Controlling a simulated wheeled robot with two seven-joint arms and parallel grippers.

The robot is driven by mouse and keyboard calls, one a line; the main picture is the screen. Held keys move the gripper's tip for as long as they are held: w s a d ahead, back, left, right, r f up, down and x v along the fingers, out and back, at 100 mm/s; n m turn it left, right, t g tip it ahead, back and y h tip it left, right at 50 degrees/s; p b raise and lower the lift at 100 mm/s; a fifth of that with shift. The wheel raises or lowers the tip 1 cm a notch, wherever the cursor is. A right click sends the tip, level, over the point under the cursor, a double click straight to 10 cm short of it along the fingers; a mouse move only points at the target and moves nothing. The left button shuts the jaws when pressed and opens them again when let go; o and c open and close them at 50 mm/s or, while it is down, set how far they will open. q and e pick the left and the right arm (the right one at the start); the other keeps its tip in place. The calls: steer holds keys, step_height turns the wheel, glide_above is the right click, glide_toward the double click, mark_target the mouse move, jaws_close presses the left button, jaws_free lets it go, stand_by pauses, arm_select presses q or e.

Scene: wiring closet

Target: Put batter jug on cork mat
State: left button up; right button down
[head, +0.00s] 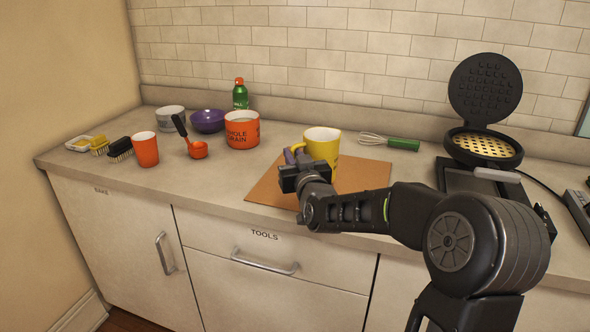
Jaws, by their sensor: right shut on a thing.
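The yellow batter jug (324,146) is upright at the cork mat (364,178), over its middle in the head view. My right gripper (294,158) is shut on the jug at its left side, where the handle is. The gripper and wrist hide part of the jug's lower side, so I cannot tell whether its base touches the mat. The brown mat lies flat on the counter near the front edge. My left gripper is not in view.
An orange whole grain canister (242,130), purple bowl (207,121), green bottle (240,94), orange cup (146,149) and orange scoop (197,150) stand left. A whisk (388,142) lies behind the mat. An open waffle iron (484,146) stands right.

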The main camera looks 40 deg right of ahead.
steer(key=shift+r, duration=0.1)
steer(key=shift+f, duration=1.85)
steer(key=c, duration=1.9)
jaws_free()
steer(key=shift+f, duration=0.2)
steer(key=o, duration=0.4)
steer(key=shift+o, duration=0.2)
steer(key=shift+s+r, duration=0.15)
steer(key=shift+r, duration=0.05)
